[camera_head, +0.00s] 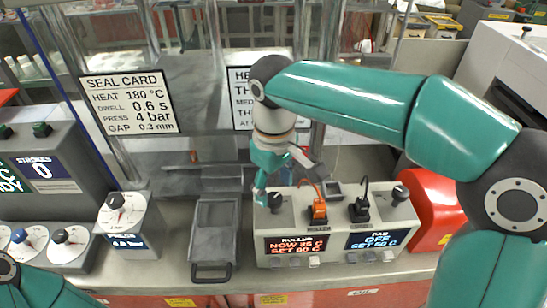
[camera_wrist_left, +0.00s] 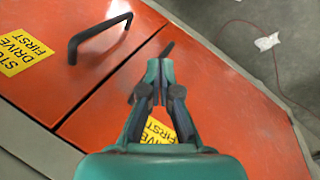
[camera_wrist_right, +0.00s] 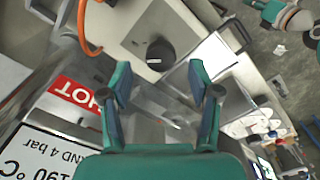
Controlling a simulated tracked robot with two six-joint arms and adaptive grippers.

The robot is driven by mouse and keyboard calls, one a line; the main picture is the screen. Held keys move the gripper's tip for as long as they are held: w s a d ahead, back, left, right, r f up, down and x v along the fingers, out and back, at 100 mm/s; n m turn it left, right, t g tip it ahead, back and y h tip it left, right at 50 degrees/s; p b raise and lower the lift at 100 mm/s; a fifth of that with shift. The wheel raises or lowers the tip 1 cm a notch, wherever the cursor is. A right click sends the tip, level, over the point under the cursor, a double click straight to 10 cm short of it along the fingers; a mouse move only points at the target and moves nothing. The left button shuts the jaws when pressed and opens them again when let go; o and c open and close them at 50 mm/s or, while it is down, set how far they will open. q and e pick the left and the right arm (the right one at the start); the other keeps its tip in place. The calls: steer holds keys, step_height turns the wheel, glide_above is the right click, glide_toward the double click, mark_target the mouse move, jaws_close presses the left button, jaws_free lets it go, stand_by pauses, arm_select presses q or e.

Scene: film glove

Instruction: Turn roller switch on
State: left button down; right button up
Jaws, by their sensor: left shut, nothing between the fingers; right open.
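A light grey control box (camera_head: 335,219) stands on the bench in the head view. Its left display (camera_head: 297,246) is lit orange, with NOW and SET lines; its heading looks like ROLLER. Its right display (camera_head: 376,239) reads PAD, OFF, SET 60 C. Dark knobs sit above them, left (camera_head: 276,201) and right (camera_head: 400,194). My right gripper (camera_head: 260,192) is beside the left knob; contact cannot be told. In the right wrist view its open fingers (camera_wrist_right: 160,85) are empty, with a dark knob (camera_wrist_right: 160,54) beyond. My left gripper (camera_wrist_left: 165,65) is shut and empty, in front of orange panels.
Orange (camera_head: 319,212) and black (camera_head: 359,210) plugs with cables stand between the knobs. A grey tray (camera_head: 213,235) and a dial box (camera_head: 126,220) are to the left. A red rounded housing (camera_head: 432,208) is to the right. A black handle (camera_wrist_left: 98,36) sticks out from the orange panels.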

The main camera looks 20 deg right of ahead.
mark_target(274, 197)
step_height(274, 197, up, 9)
steer(key=shift+r, duration=0.15)
stand_by(0.6)
